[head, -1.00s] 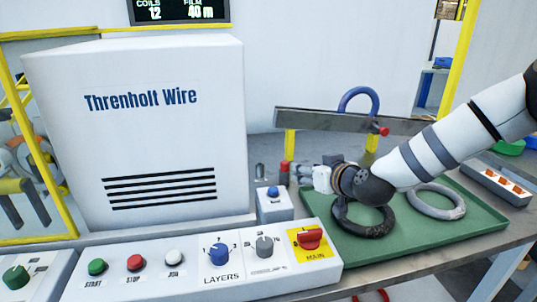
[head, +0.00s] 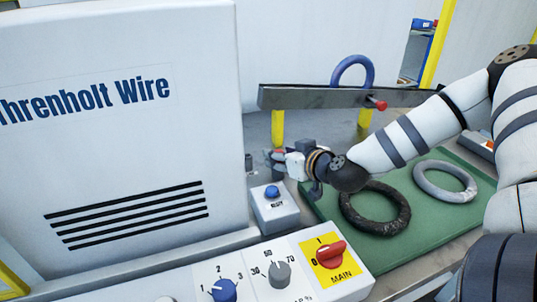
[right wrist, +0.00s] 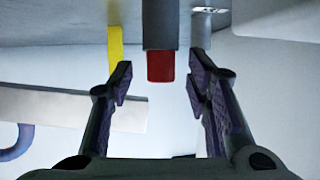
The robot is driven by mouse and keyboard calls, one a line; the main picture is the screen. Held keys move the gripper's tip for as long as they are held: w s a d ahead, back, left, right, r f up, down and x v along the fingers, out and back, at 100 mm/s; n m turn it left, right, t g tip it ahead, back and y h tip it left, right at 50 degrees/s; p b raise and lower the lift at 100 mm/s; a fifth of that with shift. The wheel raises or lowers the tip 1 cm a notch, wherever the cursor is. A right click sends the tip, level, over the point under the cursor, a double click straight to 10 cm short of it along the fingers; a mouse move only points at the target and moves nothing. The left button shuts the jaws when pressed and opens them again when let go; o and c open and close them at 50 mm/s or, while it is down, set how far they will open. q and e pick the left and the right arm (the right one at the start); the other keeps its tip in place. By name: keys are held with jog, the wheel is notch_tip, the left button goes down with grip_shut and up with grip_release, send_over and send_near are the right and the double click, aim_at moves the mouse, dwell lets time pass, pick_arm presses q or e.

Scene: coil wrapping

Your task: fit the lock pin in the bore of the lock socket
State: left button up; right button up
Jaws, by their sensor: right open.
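My right gripper (head: 280,158) reaches in from the right at the near end of the raised metal rail, and the arm partly hides it. In the right wrist view its two fingers (right wrist: 158,82) are spread apart. Between their tips is a grey block with a red end (right wrist: 160,66), which looks like the lock pin; neither finger clearly touches it. A bit of red (head: 279,151) also shows at the gripper in the head view. A small grey cylinder (head: 248,162) stands by the machine; I cannot tell if it is the lock socket. No bore is visible. My left gripper is out of view.
The white machine (head: 120,140) fills the left. A green tray (head: 420,222) holds a dark coil (head: 375,222) and a grey coil (head: 445,182). The rail (head: 310,97) carries a blue hoop.

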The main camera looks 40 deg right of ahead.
jog(key=shift+s+r, duration=0.35)
jog(key=shift+s+a, duration=0.1)
jog(key=shift+a, duration=0.05)
jog(key=shift+c, duration=1.4)
grip_shut()
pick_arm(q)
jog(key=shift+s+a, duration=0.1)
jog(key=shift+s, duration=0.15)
